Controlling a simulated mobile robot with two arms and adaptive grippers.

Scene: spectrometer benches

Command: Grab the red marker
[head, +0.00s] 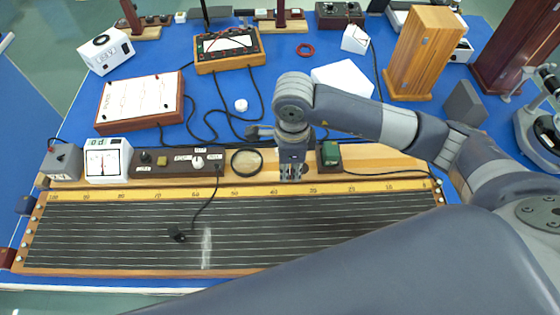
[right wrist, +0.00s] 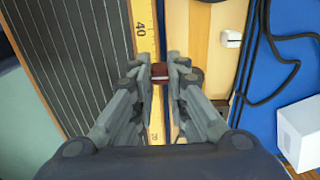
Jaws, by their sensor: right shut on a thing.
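My right gripper (head: 291,176) points down over the wooden strip at the back of the long wire board, near the board's middle. In the right wrist view its fingertips (right wrist: 161,73) are closed on a small dark red piece, the red marker (right wrist: 160,70), with a pale line across it. The marker is over or beside the yellow scale, near the 40 mark; I cannot tell whether it touches the board. In the head view the fingers hide it. My left gripper is not in view.
The wire board (head: 120,235) fills the front of the blue bench. A round dial (head: 246,162) and a green-topped part (head: 330,153) stand close on either side of the gripper. Black cables (head: 215,130) run behind. A wooden block (head: 424,55) stands at the back right.

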